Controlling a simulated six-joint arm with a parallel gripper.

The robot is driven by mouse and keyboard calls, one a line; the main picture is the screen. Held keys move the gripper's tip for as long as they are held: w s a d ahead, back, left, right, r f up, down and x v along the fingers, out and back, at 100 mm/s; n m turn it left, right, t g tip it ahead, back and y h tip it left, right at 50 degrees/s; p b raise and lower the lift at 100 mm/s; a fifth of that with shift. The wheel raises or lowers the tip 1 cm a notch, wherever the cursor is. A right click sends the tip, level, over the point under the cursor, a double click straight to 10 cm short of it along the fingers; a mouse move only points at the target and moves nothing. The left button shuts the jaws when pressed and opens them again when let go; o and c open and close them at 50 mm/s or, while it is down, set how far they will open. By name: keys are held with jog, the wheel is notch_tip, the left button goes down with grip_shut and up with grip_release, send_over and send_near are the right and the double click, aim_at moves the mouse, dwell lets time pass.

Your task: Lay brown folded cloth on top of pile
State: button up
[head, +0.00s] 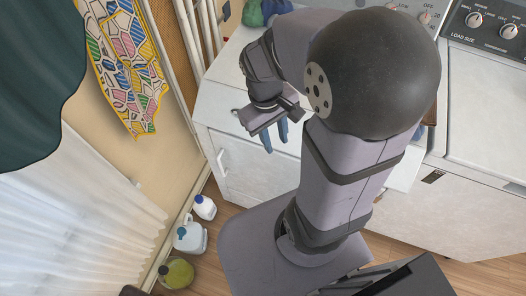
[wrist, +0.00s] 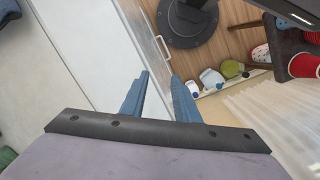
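My gripper (head: 275,136) hangs over the front edge of the white worktop (head: 222,98) in the head view. Its two blue fingers are apart with nothing between them in the wrist view (wrist: 160,82). A green folded thing (head: 253,14) and a blue one (head: 275,8) lie at the back of the worktop, partly cut off or hidden by my arm. A green bit (wrist: 6,156) and a dark blue bit (wrist: 9,12) show at the left edge of the wrist view. A small brown edge (head: 430,113) shows behind my arm; I cannot tell if it is the brown cloth.
A washing machine (head: 480,110) with knobs stands at the right. A white bottle (head: 204,207), a white jug (head: 188,236) and a yellow-green jug (head: 177,273) stand on the floor by the wall. A patterned cloth (head: 125,60) hangs at the left, above a white curtain (head: 70,215).

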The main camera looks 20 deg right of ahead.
jog(key=a, duration=0.1)
jog(key=s+a+m+y, duration=0.1)
jog(key=a, duration=0.1)
jog(key=s+a+f+m+t, duration=0.1)
jog(key=shift+s+a, duration=0.1)
jog(key=shift+a, duration=0.1)
dwell(1.1)
